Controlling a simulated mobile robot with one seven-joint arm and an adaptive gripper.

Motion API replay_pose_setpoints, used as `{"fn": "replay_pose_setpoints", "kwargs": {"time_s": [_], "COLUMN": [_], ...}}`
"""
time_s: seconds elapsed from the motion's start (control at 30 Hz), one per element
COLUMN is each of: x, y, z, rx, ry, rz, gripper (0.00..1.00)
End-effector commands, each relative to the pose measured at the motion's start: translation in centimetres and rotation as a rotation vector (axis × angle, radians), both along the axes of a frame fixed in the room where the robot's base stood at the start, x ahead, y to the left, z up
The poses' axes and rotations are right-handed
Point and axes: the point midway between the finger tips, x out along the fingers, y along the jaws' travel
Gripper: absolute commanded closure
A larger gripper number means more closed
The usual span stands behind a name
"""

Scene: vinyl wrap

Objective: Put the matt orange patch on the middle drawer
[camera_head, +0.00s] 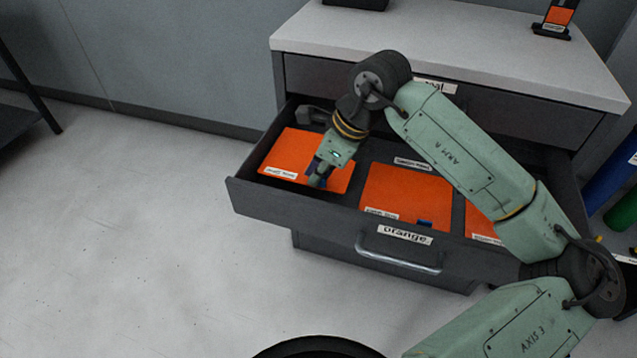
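An open drawer (300,207) with a front label reading "orange" holds three flat orange patches side by side. The left patch (292,152) has a small white label at its front edge that is too small to read surely. The right patch (479,222) is partly hidden by my arm. My gripper (317,181) points down at the front right part of the left patch.
The grey cabinet has a pale top (460,55) and a closed upper drawer (320,80) with a partly hidden label. A black stand (551,31) holds a small orange card (559,16) at the back right. Blue and green rolls (612,175) stand at right. The floor at left is clear.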

Motion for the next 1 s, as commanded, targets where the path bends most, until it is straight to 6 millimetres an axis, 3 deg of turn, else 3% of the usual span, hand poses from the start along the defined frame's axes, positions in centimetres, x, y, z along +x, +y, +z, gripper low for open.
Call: {"fn": "replay_pose_setpoints", "kwargs": {"time_s": [0.43, 0.87, 1.0], "x": [0.0, 0.0, 0.0], "y": [0.0, 0.0, 0.0], "z": [-4.6, -5.1, -4.9], "rx": [0.001, -0.002, -0.001], "ry": [0.000, -0.001, -0.001], "rz": [-0.001, -0.001, 0.000], "gripper": [1.00, 1.00, 0.87]}}
